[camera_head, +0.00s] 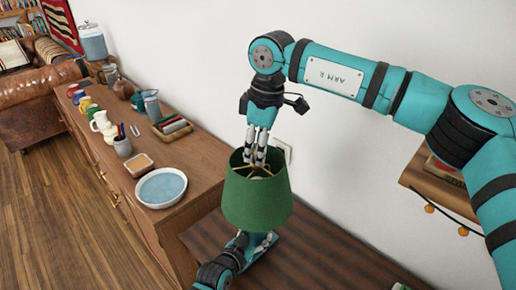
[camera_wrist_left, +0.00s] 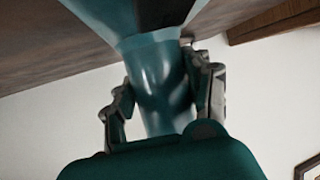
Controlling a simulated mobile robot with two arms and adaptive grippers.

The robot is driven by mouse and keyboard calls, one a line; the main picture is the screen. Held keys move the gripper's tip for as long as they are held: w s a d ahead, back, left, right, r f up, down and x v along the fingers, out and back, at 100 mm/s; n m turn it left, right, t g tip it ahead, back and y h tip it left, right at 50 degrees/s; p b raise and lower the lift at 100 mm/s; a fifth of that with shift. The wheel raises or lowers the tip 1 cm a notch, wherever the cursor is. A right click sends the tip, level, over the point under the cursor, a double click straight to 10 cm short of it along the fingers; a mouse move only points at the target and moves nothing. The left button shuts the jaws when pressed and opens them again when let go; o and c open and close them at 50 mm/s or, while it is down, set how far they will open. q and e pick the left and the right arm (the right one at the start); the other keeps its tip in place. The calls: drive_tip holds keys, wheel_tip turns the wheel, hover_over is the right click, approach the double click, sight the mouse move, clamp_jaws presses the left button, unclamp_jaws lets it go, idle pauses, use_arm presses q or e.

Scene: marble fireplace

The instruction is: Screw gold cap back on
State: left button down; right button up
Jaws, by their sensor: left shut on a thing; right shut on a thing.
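A table lamp with a green shade (camera_head: 256,203) stands on the dark wooden top in the head view. My right gripper (camera_head: 255,160) comes down from above, with its fingers shut at the shade's open top. The gold cap is not clearly visible; the fingertips hide what they grip. My left arm comes in low, below the shade, and the shade partly hides that gripper. In the left wrist view the left gripper (camera_wrist_left: 163,100) has its fingers on both sides of the lamp's glossy teal body (camera_wrist_left: 160,88) and is shut on it.
A wooden sideboard (camera_head: 200,157) at left carries a blue-white bowl (camera_head: 162,188), a small tray (camera_head: 139,165), mugs and a jug. A wall shelf (camera_head: 435,185) is at right. A white wall (camera_head: 350,150) stands close behind the lamp.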

drive_tip(key=o, duration=0.9)
drive_tip(key=shift+o, duration=0.2)
drive_tip(key=shift+r, duration=2.25)
drive_tip(key=shift+c, duration=0.5)
